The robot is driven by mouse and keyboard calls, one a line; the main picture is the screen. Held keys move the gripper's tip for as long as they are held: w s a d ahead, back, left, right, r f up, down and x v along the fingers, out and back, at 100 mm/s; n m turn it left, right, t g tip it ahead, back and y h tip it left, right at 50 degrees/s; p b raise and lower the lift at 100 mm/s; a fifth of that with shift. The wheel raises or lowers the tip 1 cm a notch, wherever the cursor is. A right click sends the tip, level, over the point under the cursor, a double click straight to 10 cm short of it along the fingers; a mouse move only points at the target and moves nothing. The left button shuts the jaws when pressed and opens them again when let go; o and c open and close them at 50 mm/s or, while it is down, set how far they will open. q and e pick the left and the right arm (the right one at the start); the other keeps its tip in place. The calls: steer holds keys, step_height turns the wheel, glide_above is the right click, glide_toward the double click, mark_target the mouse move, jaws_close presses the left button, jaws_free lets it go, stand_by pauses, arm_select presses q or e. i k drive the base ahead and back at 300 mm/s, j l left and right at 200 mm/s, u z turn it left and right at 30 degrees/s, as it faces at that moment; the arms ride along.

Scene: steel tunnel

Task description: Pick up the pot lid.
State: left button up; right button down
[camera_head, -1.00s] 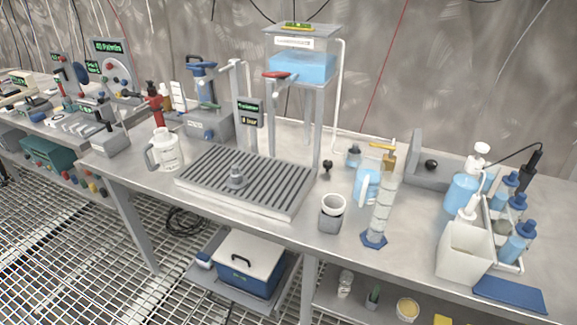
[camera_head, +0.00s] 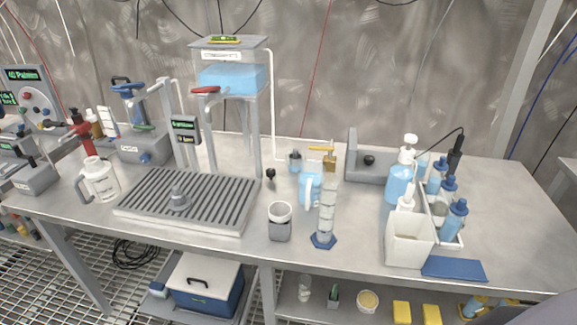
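I cannot make out a clear pot lid in the head view. A small grey knobbed piece (camera_head: 179,198) sits on the slotted grey drain tray (camera_head: 225,215). A small dark knob-topped item (camera_head: 270,177) stands on the bench behind the white-rimmed grey cup (camera_head: 280,222). A grey angled block with a dark round knob (camera_head: 369,160) stands at the back right. I cannot tell whether any of these is the lid. Neither of my grippers is in view.
A steel bench (camera_head: 335,262) carries a white jug (camera_head: 100,180), a stand with a blue tank (camera_head: 232,78), a tall cylinder (camera_head: 327,205), bottles and a white bin (camera_head: 407,240). A blue-and-white cooler (camera_head: 207,283) sits below. The bench's right end is clear.

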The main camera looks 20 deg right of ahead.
mark_target(179, 202)
steer(key=z, duration=0.35)
steer(key=i+j+z, duration=0.1)
steer(key=j+z, duration=0.5)
steer(key=i+j+z, duration=0.2)
steer(key=j, duration=0.7)
steer(key=j+z, duration=0.1)
steer(key=j, duration=0.65)
steer(key=k+j, duration=0.1)
steer(key=j, duration=0.65)
steer(key=i+z, duration=0.05)
